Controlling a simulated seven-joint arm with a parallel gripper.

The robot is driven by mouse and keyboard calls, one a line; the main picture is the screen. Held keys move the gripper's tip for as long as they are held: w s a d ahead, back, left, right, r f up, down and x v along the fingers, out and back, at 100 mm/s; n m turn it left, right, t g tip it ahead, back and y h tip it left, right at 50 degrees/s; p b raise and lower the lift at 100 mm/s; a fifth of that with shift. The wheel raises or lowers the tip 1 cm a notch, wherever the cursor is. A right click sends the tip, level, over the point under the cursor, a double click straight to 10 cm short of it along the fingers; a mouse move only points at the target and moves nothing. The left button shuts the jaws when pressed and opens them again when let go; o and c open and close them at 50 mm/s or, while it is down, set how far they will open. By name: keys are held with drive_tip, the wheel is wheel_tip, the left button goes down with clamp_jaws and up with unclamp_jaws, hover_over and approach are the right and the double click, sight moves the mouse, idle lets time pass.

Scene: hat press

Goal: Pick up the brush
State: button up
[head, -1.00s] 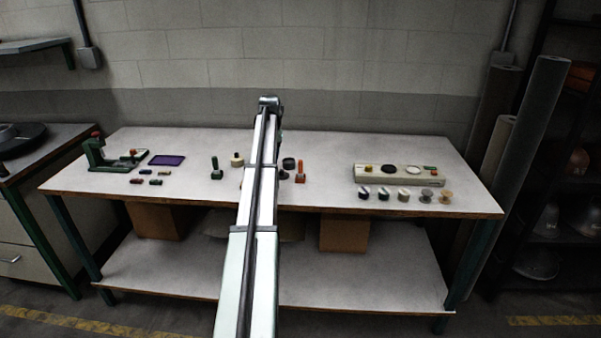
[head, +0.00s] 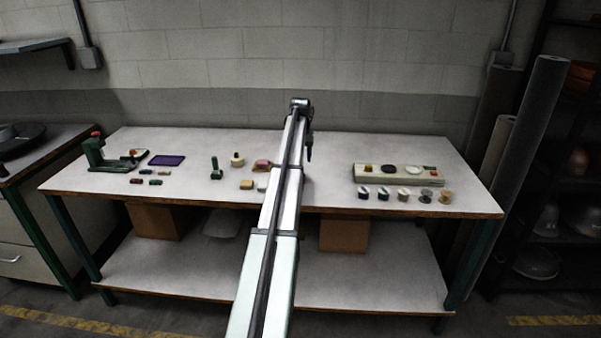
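I cannot tell for sure which item is the brush. A small dark green upright piece on a base (head: 215,168), left of my arm, might be a brush or a stamp; it is too small to tell. A similar orange piece seen earlier is now hidden by my arm. My gripper (head: 309,156) hangs at the far end of the arm, over the middle of the table, right of the green piece. Its fingers are too small and dark to show whether they are open, and I see nothing clearly held in them.
The table (head: 335,190) holds a green press (head: 95,152) and purple pad (head: 167,160) at left. A round tan pot (head: 237,160), pink item (head: 262,165) and yellow block (head: 246,185) lie near my arm. A beige panel (head: 372,176) and several knobs (head: 404,194) are at right.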

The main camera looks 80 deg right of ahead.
drive_tip(key=shift+w+d+f, duration=0.1)
drive_tip(key=shift+d+f, duration=0.1)
drive_tip(key=shift+f, duration=0.8)
drive_tip(key=shift+s+d+f, duration=0.1)
drive_tip(key=shift+d+f, duration=0.1)
drive_tip(key=shift+f, duration=0.85)
drive_tip(key=shift+w+d+f, duration=0.1)
drive_tip(key=shift+d+f, duration=0.1)
drive_tip(key=shift+f, duration=0.8)
drive_tip(key=shift+c, duration=0.2)
clamp_jaws()
